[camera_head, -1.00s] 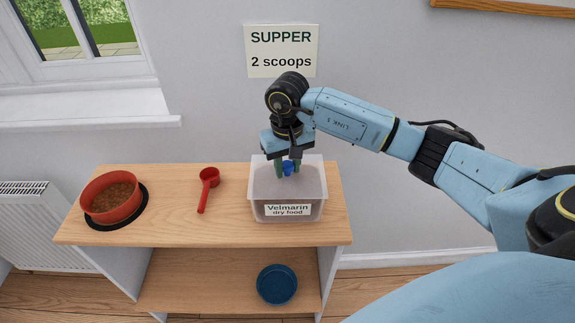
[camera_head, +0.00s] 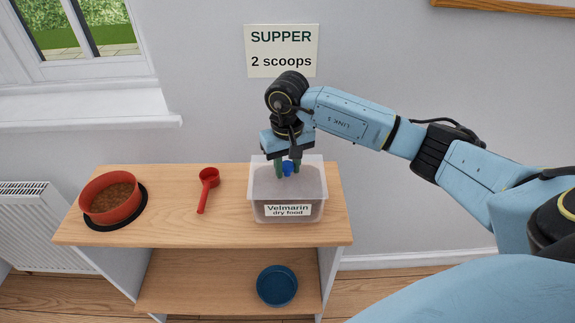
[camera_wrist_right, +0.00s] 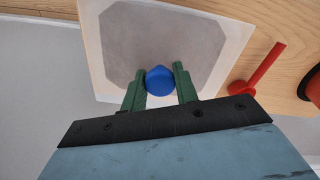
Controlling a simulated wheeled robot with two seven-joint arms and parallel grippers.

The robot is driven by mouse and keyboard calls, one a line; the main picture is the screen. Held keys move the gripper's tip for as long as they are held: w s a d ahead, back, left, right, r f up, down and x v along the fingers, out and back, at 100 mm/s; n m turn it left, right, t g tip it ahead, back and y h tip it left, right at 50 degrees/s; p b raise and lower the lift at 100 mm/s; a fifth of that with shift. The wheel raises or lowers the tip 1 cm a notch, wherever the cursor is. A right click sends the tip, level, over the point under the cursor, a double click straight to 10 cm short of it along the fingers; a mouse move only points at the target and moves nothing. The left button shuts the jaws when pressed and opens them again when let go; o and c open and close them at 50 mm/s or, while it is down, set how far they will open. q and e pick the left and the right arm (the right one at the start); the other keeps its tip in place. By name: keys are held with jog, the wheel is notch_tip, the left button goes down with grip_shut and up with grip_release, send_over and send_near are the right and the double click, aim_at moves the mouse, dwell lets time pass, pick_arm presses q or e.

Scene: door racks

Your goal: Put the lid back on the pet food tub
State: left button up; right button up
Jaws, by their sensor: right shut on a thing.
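The pet food tub (camera_head: 288,215) is a clear box labelled "Velmarin dry food" on the right part of the wooden shelf top. Its pale, see-through lid (camera_head: 308,180) lies over the tub's mouth; I cannot tell whether it is fully seated. The lid has a blue knob (camera_head: 288,169). My right gripper (camera_head: 287,166) points down and is shut on the knob. In the right wrist view, the green fingers of the gripper (camera_wrist_right: 158,82) stand on both sides of the knob (camera_wrist_right: 159,80), with the lid (camera_wrist_right: 230,40) spread beneath. My left gripper is not in view.
A red scoop (camera_head: 207,186) lies left of the tub. A red bowl of food (camera_head: 112,205) stands on a black mat (camera_head: 135,219) at the far left. A blue bowl (camera_head: 277,286) is on the lower shelf. A "SUPPER 2 scoops" sign (camera_head: 281,50) hangs on the wall behind.

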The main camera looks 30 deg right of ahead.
jog(key=o, duration=1.5)
jog(key=shift+o, duration=0.2)
jog(key=shift+r, duration=0.2)
jog(key=shift+r+p, duration=1.8)
jog(key=shift+r, duration=1.55)
jog(key=shift+c, duration=0.4)
grip_shut()
